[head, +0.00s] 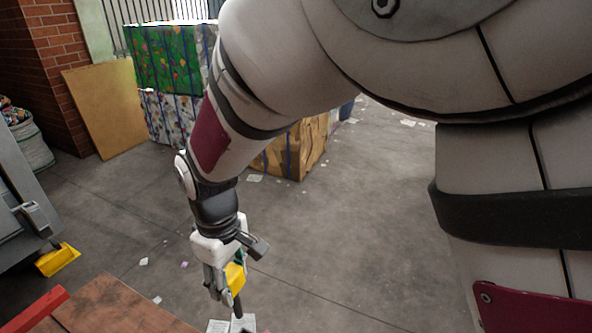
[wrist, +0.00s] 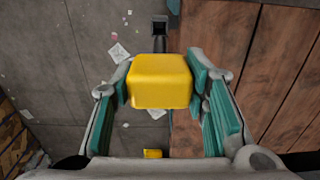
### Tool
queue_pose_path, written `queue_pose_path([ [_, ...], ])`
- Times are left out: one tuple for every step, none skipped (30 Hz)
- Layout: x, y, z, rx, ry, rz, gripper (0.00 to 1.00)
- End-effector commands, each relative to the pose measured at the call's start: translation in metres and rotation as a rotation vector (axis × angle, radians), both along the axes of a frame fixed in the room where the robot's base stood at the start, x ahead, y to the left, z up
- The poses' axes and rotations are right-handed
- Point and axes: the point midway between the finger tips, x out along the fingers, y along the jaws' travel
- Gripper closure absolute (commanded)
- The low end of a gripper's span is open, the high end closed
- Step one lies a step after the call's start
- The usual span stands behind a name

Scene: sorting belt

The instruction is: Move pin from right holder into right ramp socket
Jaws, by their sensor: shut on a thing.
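The pin has a yellow block head (wrist: 160,82) and, in the head view, a dark shaft (head: 238,306) pointing down. My gripper (head: 228,286) is shut on the yellow head, with teal pads on both sides of it in the wrist view. The pin hangs roughly upright near the right edge of the wooden table. A dark square fitting with an opening (wrist: 160,24) shows beyond the pin in the wrist view. I cannot tell whether it is the holder or the ramp socket. The pin's lower end is hidden in the wrist view.
The wooden tabletop (head: 110,308) carries a red bar (head: 35,309) at the lower left. A grey machine (head: 22,215) with a yellow piece (head: 58,260) stands at the left. Wrapped bales (head: 168,62) stand behind. The concrete floor to the right is open, with scattered paper.

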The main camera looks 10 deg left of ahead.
Motion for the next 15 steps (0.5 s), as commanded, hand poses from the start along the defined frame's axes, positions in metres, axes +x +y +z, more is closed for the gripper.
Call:
queue_pose_path([
  [0.0, 0.0, 0.0, 0.001, 0.0, 0.0, 0.97],
  [0.0, 0.0, 0.0, 0.001, 0.0, 0.0, 0.97],
  [0.0, 0.0, 0.0, 0.001, 0.0, 0.0, 0.97],
  [0.0, 0.0, 0.0, 0.001, -0.001, 0.0, 0.97],
  [0.0, 0.0, 0.0, 0.001, -0.001, 0.0, 0.97],
  [0.0, 0.0, 0.001, 0.002, -0.002, -0.001, 0.97],
  [0.0, 0.0, 0.003, 0.002, -0.002, -0.001, 0.97],
  [0.0, 0.0, 0.005, 0.002, -0.002, -0.001, 0.97],
  [0.0, 0.001, 0.008, 0.003, -0.002, -0.001, 0.97],
  [0.0, 0.001, 0.011, 0.004, -0.002, -0.002, 0.97],
  [0.0, 0.001, 0.014, 0.004, -0.002, -0.002, 0.97],
  [0.0, 0.0, 0.017, 0.003, -0.002, -0.002, 0.97],
  [0.0, 0.0, 0.02, 0.002, -0.002, -0.002, 0.97],
  [0.0, 0.0, 0.023, 0.003, -0.002, -0.002, 0.97],
  [0.0, 0.0, 0.027, 0.004, -0.002, -0.002, 0.97],
])
